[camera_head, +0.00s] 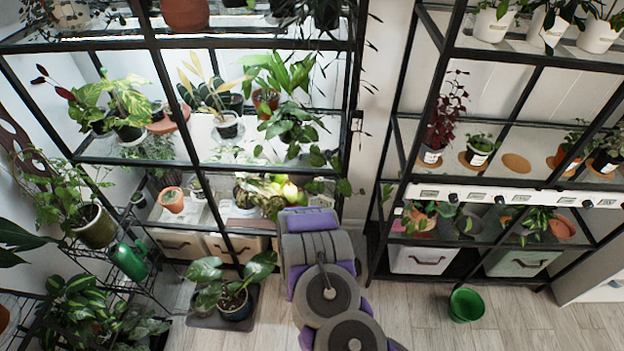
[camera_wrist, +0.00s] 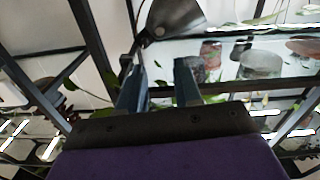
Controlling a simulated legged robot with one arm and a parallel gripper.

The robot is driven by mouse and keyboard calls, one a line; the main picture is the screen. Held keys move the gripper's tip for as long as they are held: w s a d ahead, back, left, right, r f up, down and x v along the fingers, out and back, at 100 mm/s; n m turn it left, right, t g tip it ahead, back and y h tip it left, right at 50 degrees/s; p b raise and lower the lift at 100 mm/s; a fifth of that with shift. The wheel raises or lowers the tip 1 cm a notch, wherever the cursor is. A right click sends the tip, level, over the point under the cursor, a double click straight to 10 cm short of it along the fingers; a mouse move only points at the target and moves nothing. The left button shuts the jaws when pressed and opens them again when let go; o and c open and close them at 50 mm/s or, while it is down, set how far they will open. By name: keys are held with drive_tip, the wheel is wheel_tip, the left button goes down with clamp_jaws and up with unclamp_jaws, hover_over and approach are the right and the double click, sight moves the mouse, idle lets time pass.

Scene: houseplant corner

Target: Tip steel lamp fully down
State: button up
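The steel lamp (camera_wrist: 176,17) shows in the wrist view as a grey metal cone-shaped shade at the top centre, with a small joint and thin stem at its lower left. My gripper (camera_wrist: 160,66) is open in the wrist view, its two dark fingers apart with nothing held between them. The shade and joint appear just beyond and above the fingertips; I cannot tell whether they touch. In the head view my arm reaches into the left shelf and its end is hidden. I cannot make out the lamp there; bright light falls on leaves beside the arm.
A black-framed plant shelf (camera_head: 158,165) with glass levels surrounds my arm's end. Potted plants stand close by, including one on a floor tray (camera_head: 204,321). A second shelf (camera_head: 465,188) stands right. A green bucket (camera_head: 466,305) sits on the floor; floor is clear around it.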

drive_tip(key=w+b, duration=0.3)
drive_tip(key=w, duration=1.4)
drive_tip(key=shift+d+b, duration=0.3)
drive_tip(key=shift+b, duration=0.05)
drive_tip(key=shift+w, duration=0.1)
drive_tip(key=shift+c, duration=0.2)
clamp_jaws()
